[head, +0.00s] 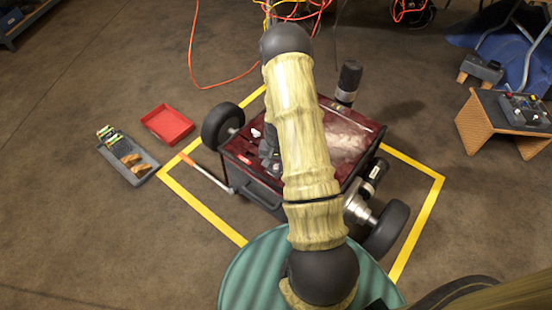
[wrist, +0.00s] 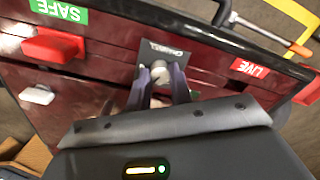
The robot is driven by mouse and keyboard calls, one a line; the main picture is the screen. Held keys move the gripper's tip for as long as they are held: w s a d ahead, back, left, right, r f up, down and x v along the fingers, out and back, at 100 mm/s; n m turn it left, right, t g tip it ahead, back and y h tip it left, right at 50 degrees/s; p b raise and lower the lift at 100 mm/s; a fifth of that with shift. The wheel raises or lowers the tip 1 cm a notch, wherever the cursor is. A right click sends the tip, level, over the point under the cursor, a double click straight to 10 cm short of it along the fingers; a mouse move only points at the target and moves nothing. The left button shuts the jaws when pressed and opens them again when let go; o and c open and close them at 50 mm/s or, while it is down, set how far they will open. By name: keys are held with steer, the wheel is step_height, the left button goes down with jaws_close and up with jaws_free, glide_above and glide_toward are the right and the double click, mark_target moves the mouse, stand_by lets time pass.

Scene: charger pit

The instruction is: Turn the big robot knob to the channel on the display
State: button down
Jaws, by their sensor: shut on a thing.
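The big robot is a dark red wheeled box, seen in the head view (head: 262,187) and close up in the wrist view (wrist: 215,75). In the wrist view its knob (wrist: 160,70) is a small pale round piece on a dark grey plate (wrist: 186,64) with small lettering. My gripper (wrist: 160,84) has its two fingers closed on the knob from either side. The knob's pointer and the channel numbers cannot be read. In the head view my arm hides the knob. I cannot make out a display with a channel in either view.
The wrist view shows a red handle (wrist: 53,45) under a green SAFE label (wrist: 59,10), a white piece (wrist: 37,95) and a red LIVE label (wrist: 250,68). The head view shows a red tray (head: 167,124), a grey tray (head: 128,160) and a wooden stand (head: 485,122). Yellow tape (head: 205,208) surrounds the robot.

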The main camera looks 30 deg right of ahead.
mark_target(277, 166)
steer(key=m+p, duration=0.1)
steer(key=m, duration=0.1)
steer(key=m+p, duration=0.2)
steer(key=shift+r+m+p, duration=0.2)
steer(key=shift+m+p, duration=0.1)
steer(key=m+p, duration=0.2)
steer(key=m, duration=0.2)
steer(key=shift+d+f+p, duration=0.1)
steer(key=shift+f+p, duration=0.05)
steer(key=shift+p, duration=0.15)
steer(key=shift+m, duration=0.3)
steer(key=c, duration=1.3)
jaws_free()
steer(key=shift+o, duration=0.2)
step_height(277, 166, up, 17)
steer(key=p, duration=0.5)
steer(key=shift+w+d+r, duration=0.15)
steer(key=shift+r, duration=0.05)
